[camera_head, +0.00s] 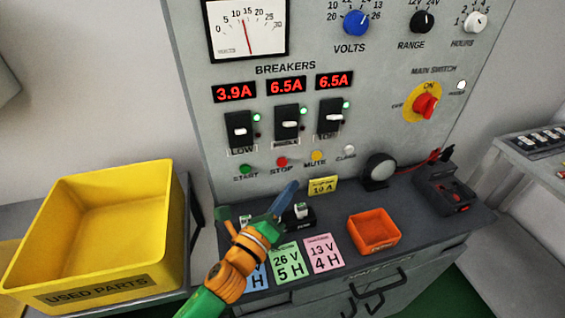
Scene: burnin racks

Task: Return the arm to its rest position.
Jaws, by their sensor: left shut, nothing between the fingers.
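My left arm comes in from the bottom with a green sleeve and an orange wrist. Its gripper (286,195) is shut and empty, its blue-grey tip pointing up and right above the dark bench shelf (416,228). The tip appears in front of the panel's lower edge; I cannot tell whether it touches anything. The wrist partly hides a blue card (257,279) and small parts on the shelf. My right gripper is not in view.
A yellow used-parts bin (60,225) stands at left. The panel (350,70) has lit breakers and a red main switch (426,106). An orange tray (373,231), a green card (288,263), a pink card (323,253) and a black device (443,190) are on the shelf.

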